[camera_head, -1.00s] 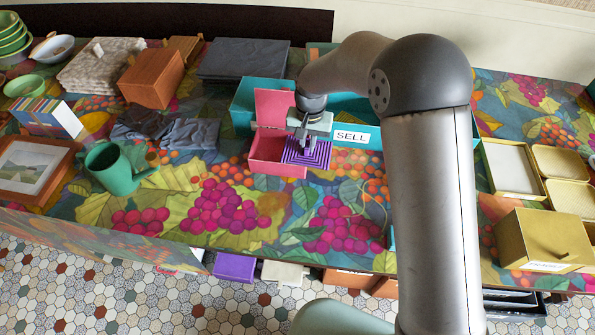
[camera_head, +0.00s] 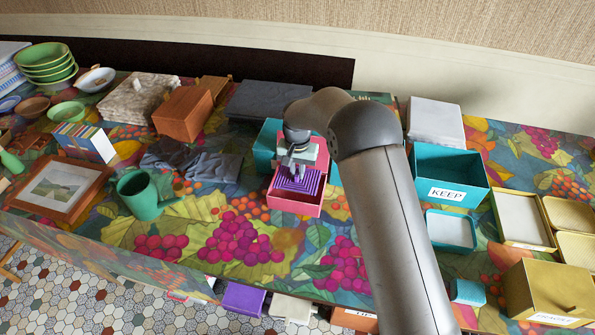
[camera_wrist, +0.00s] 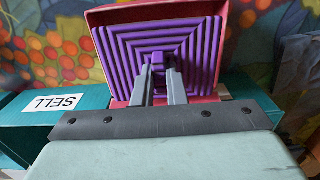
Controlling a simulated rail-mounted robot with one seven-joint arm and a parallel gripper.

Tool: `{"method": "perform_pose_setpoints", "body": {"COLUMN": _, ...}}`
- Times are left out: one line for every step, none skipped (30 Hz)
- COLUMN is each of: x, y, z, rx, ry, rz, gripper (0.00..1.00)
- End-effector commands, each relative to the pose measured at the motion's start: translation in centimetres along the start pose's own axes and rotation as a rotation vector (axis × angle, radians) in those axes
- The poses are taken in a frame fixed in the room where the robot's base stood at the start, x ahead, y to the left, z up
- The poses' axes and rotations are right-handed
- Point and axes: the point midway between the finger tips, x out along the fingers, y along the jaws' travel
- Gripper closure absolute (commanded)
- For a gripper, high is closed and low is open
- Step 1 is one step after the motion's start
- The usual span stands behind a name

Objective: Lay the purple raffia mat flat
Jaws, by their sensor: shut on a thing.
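The purple raffia mat (camera_head: 312,186) is a square with a pattern of nested squares. It also shows in the wrist view (camera_wrist: 205,52). My gripper (camera_head: 296,174) is shut on a purple part at the mat's middle; the fingers show in the wrist view (camera_wrist: 161,72). The mat is over the opening of a pink box (camera_head: 293,203), whose rim (camera_wrist: 100,17) shows around the mat in the wrist view. I cannot tell whether the mat touches the box floor. My gripper hides part of the box's raised pink lid.
A teal box labelled SELL (camera_wrist: 50,118) stands close by, partly hidden by my arm. A teal KEEP box (camera_head: 450,178) is to the right. The patterned table (camera_head: 235,235) is clear in front.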

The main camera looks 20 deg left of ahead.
Motion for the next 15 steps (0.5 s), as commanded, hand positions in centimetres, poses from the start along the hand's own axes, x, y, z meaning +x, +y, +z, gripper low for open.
{"method": "perform_pose_setpoints", "body": {"x": 0.7, "y": 0.0, "z": 0.0, "rx": 0.000, "ry": -0.001, "rz": 0.001, "gripper": 1.00}}
{"method": "perform_pose_setpoints", "body": {"x": 1.0, "y": 0.0, "z": 0.0, "rx": 0.000, "ry": -0.001, "rz": 0.000, "gripper": 1.00}}
{"method": "perform_pose_setpoints", "body": {"x": 1.4, "y": 0.0, "z": 0.0, "rx": 0.000, "ry": -0.001, "rz": 0.000, "gripper": 1.00}}
{"method": "perform_pose_setpoints", "body": {"x": 1.7, "y": 0.0, "z": 0.0, "rx": 0.000, "ry": 0.000, "rz": 0.000, "gripper": 1.00}}
{"method": "perform_pose_setpoints", "body": {"x": 2.0, "y": 0.0, "z": 0.0, "rx": 0.000, "ry": 0.000, "rz": 0.000, "gripper": 1.00}}
{"method": "perform_pose_setpoints", "body": {"x": 2.4, "y": 0.0, "z": 0.0, "rx": 0.000, "ry": 0.000, "rz": 0.000, "gripper": 1.00}}
{"method": "perform_pose_setpoints", "body": {"x": 2.8, "y": 0.0, "z": 0.0, "rx": 0.000, "ry": 0.000, "rz": 0.000, "gripper": 1.00}}
{"method": "perform_pose_setpoints", "body": {"x": 3.1, "y": 0.0, "z": 0.0, "rx": 0.000, "ry": 0.000, "rz": 0.000, "gripper": 1.00}}
{"method": "perform_pose_setpoints", "body": {"x": 3.5, "y": 0.0, "z": 0.0, "rx": 0.000, "ry": 0.000, "rz": 0.000, "gripper": 1.00}}
{"method": "perform_pose_setpoints", "body": {"x": 3.9, "y": 0.0, "z": 0.0, "rx": 0.000, "ry": 0.000, "rz": 0.000, "gripper": 1.00}}
{"method": "perform_pose_setpoints", "body": {"x": 4.2, "y": 0.0, "z": 0.0, "rx": 0.000, "ry": 0.000, "rz": 0.000, "gripper": 1.00}}
{"method": "perform_pose_setpoints", "body": {"x": 4.6, "y": 0.0, "z": 0.0, "rx": 0.000, "ry": 0.000, "rz": 0.000, "gripper": 1.00}}
{"method": "perform_pose_setpoints", "body": {"x": 4.8, "y": 0.0, "z": 0.0, "rx": 0.000, "ry": 0.000, "rz": 0.000, "gripper": 1.00}}
{"method": "perform_pose_setpoints", "body": {"x": 5.1, "y": 0.0, "z": 0.0, "rx": 0.000, "ry": -0.001, "rz": 0.000, "gripper": 1.00}}
{"method": "perform_pose_setpoints", "body": {"x": 5.3, "y": 0.0, "z": 0.0, "rx": 0.000, "ry": 0.000, "rz": 0.000, "gripper": 1.00}}
